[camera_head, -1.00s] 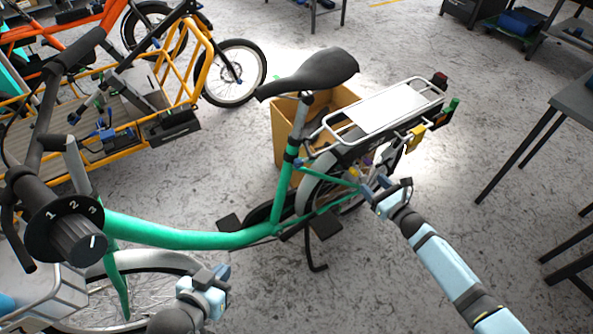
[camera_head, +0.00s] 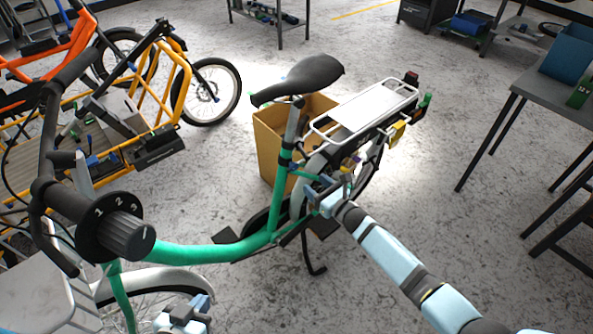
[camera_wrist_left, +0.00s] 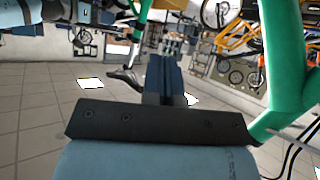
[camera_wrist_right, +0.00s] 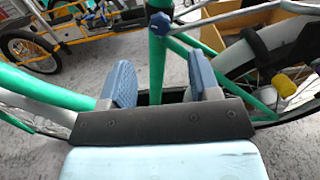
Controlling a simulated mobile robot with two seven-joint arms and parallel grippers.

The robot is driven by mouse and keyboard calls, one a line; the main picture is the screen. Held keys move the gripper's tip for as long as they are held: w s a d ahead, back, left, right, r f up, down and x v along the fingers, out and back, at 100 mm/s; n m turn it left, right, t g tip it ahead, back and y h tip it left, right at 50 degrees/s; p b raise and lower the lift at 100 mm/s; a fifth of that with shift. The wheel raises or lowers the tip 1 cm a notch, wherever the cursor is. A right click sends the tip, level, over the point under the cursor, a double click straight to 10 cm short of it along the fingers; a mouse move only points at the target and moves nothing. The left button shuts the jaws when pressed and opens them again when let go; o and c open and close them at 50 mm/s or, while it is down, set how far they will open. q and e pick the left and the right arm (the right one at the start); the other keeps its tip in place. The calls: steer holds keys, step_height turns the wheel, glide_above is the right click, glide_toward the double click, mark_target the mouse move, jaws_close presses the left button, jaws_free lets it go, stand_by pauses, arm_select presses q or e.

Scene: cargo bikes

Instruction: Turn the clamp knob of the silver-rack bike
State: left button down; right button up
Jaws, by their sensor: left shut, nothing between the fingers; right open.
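The green bike with the silver rack (camera_head: 366,103) stands in front of me, its black saddle (camera_head: 300,80) on a seat post. A small dark blue knob (camera_wrist_right: 160,23), apparently the clamp knob, sits on the green seat tube in the right wrist view. My right gripper (camera_head: 318,189) is open beside the seat tube, below the saddle; its blue fingers (camera_wrist_right: 160,82) lie below the knob in the picture, apart from it. The green tube shows between them; depth is unclear. My left gripper (camera_head: 202,304) is shut and empty, low near the front wheel; its fingers (camera_wrist_left: 168,78) are together.
A large dial marked 1 2 3 (camera_head: 115,228) is at the handlebar. A cardboard box (camera_head: 268,145) stands behind the seat tube. An orange and yellow cargo bike (camera_head: 180,90) is at left, a grey table (camera_head: 550,100) at right.

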mark_target(296, 167)
steer(key=b+x, duration=0.1)
steer(key=x, duration=0.8)
steer(key=shift+b, duration=0.35)
